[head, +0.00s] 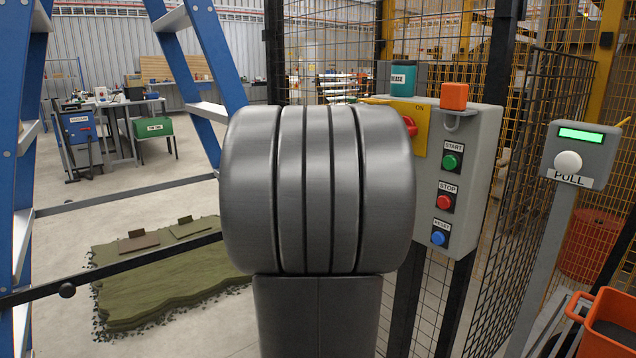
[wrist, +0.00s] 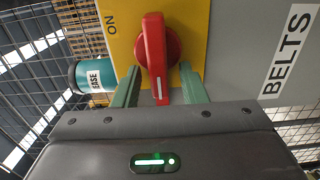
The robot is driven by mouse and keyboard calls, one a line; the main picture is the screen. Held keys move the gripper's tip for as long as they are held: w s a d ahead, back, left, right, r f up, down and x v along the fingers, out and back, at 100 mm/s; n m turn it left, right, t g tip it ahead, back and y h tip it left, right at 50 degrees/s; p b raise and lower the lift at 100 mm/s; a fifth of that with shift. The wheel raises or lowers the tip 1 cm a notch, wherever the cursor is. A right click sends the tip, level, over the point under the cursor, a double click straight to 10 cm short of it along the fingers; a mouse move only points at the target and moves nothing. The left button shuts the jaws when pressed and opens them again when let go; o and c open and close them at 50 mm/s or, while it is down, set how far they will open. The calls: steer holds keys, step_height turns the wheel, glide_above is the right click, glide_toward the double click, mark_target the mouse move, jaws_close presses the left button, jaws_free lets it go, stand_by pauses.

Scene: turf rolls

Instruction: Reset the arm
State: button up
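A red rotary switch (wrist: 157,55) on a yellow plate (wrist: 122,32) marked ON fills the wrist view's upper middle. Its handle points down in that picture. My gripper (wrist: 161,72) is open, with one green finger on each side of the handle and visible gaps between. In the head view my arm hides the gripper and most of the plate; the switch's red edge (head: 410,126) shows beside the arm. The grey control box (head: 478,150) carries a green START button (head: 450,161), a red STOP button (head: 444,202) and a blue RESET button (head: 438,239).
A PULL post (head: 580,160) with a green lit display is at right. A blue ladder (head: 205,60) and turf (head: 160,280) are at left. Mesh fencing surrounds the box.

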steer(key=shift+s+r+m, duration=0.1)
steer(key=shift+r+m, duration=0.15)
steer(key=shift+m, duration=1)
steer(key=shift+s+r+m, duration=0.1)
steer(key=shift+r+m, duration=0.15)
steer(key=shift+m, duration=1)
steer(key=shift+p, duration=0.3)
